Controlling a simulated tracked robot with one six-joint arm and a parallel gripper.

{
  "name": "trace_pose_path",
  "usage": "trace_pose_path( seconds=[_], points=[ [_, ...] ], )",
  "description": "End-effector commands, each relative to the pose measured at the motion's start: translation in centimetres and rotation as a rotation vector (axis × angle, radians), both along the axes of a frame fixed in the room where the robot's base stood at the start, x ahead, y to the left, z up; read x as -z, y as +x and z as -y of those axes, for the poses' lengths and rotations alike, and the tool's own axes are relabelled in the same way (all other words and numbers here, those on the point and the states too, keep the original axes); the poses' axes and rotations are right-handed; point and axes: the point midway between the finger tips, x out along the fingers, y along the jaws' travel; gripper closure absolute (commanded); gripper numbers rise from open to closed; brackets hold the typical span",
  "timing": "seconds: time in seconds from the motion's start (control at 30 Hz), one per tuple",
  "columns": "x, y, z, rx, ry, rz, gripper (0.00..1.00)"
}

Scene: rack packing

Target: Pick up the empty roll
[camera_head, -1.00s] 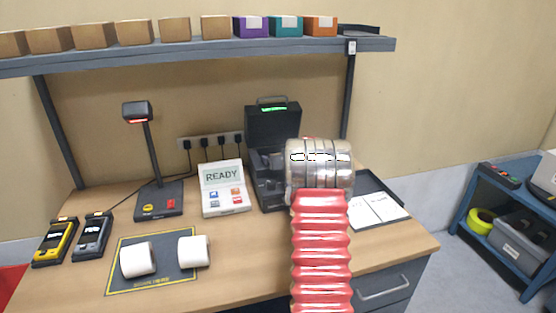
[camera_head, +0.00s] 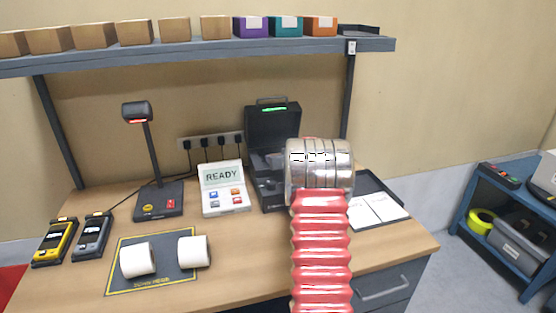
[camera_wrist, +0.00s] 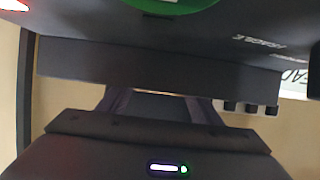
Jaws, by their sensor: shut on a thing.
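The open dark label printer (camera_head: 272,125) stands at the back of the bench with its lid up and a green light on the lid. My gripper (camera_head: 320,165) is in front of the printer's right side. It is shut on the empty roll, but my silver wrist hides the jaws and the roll in the head view. In the wrist view, the printer lid (camera_wrist: 110,150) with a lit strip fills the bottom, and dark parts fill the top. I cannot make out the roll there.
A READY display (camera_head: 224,190) and a scanner stand (camera_head: 158,200) are left of the printer. A tray with white sheets (camera_head: 378,210) is at right. A shelf with boxes (camera_head: 200,52) hangs above.

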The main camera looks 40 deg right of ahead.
Motion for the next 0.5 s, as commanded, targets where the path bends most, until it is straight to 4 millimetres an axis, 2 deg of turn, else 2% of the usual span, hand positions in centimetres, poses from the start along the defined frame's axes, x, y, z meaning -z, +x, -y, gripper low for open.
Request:
trace_pose_path(
  seconds=[0.27,0.5],
  points=[
    [-0.6,0.0,0.0,-0.001,-0.002,0.000,0.62],
    [-3.0,0.0,0.0,-0.001,-0.003,0.000,0.62]
  ],
)
